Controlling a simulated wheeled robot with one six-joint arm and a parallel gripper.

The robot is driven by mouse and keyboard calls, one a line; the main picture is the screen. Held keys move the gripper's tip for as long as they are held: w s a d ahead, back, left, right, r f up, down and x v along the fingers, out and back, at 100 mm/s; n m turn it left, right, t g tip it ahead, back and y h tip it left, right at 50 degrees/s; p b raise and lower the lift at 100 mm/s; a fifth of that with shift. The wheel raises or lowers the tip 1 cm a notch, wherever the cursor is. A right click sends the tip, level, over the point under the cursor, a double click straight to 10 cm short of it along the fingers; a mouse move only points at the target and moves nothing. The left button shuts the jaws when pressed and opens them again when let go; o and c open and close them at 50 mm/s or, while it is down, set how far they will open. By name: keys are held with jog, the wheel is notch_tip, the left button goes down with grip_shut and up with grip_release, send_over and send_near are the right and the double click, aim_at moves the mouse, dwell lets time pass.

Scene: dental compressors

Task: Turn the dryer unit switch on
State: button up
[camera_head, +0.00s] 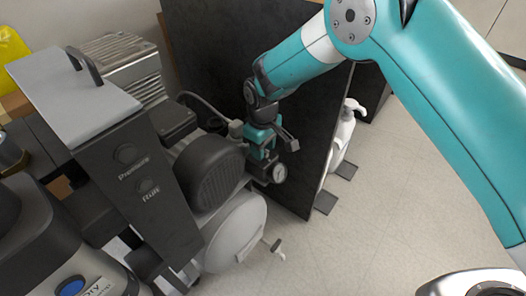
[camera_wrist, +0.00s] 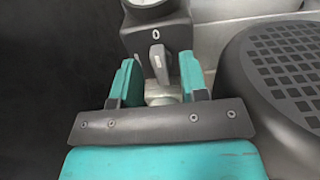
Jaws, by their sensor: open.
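The dryer unit switch is a small grey lever knob (camera_wrist: 159,64) on a dark box (camera_wrist: 157,33), seen in the wrist view. It points up toward a white "0" mark. My gripper (camera_wrist: 158,78) has its two teal fingers open, one on each side of the knob. Gaps show between the fingers and the knob, so it is not clamped. In the head view my gripper (camera_head: 262,143) is at the compressor's far end, above a round gauge (camera_head: 279,173); the knob is hidden there.
A round dark ribbed cover (camera_head: 210,170) stands close beside my gripper, and it fills the right of the wrist view (camera_wrist: 280,75). A black panel (camera_head: 225,60) stands behind. A grey control housing (camera_head: 140,180) is at left.

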jog(key=shift+f, duration=0.3)
grip_shut()
